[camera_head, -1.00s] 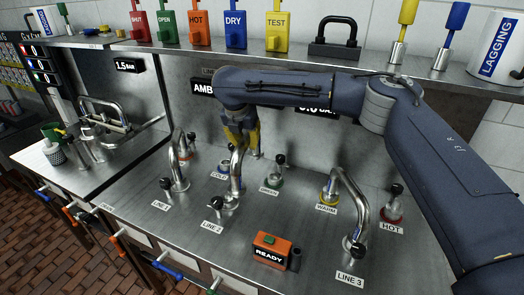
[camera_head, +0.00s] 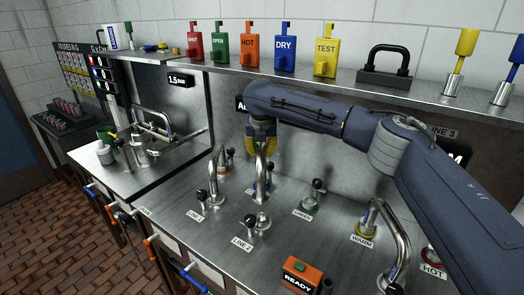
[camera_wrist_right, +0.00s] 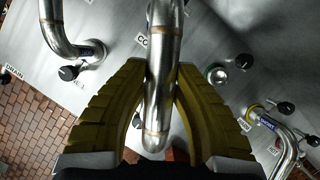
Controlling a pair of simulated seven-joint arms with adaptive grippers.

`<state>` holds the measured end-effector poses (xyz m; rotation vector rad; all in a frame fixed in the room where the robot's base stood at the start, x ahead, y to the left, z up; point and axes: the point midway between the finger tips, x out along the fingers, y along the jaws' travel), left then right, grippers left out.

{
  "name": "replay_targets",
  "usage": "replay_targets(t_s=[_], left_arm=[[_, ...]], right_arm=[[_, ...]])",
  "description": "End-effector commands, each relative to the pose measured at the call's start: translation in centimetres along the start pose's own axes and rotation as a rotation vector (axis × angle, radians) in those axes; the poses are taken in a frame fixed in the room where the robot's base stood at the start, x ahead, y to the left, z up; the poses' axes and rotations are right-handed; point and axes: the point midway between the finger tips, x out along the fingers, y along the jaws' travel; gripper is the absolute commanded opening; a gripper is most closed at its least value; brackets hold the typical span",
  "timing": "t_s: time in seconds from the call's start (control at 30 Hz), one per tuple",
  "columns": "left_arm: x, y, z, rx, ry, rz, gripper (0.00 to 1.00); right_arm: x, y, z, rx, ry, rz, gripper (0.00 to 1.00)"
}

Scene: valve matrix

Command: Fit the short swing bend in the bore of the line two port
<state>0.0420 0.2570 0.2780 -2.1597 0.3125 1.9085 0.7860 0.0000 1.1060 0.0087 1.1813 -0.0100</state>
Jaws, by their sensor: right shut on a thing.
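My right gripper (camera_head: 262,146), with yellow fingers, is shut on a steel bend (camera_head: 262,182). In the wrist view its two fingers (camera_wrist_right: 158,75) press the bend (camera_wrist_right: 163,70) from both sides. The bend's top is partly hidden by the gripper. My left gripper is not in view.
Other bends stand at line one (camera_head: 213,180) and at the right (camera_head: 401,245). Valves stand by the green (camera_head: 310,203) and warm (camera_head: 366,228) ports. An orange "READY" box (camera_head: 301,275) is at the front. A shelf (camera_head: 300,76) with coloured tags runs above.

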Motion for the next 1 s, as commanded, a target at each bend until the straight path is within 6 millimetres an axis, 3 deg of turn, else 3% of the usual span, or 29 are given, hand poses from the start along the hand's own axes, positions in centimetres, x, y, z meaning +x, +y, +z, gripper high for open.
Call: replay_targets(t_s=[0.27, 1.0], left_arm=[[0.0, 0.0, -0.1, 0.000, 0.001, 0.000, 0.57], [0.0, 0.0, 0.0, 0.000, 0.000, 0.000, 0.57]], right_arm=[[0.1, 0.0, 0.0, 0.001, -0.001, -0.002, 0.00], [4.6, 0.0, -1.9, 0.001, 0.000, -0.001, 0.00]])
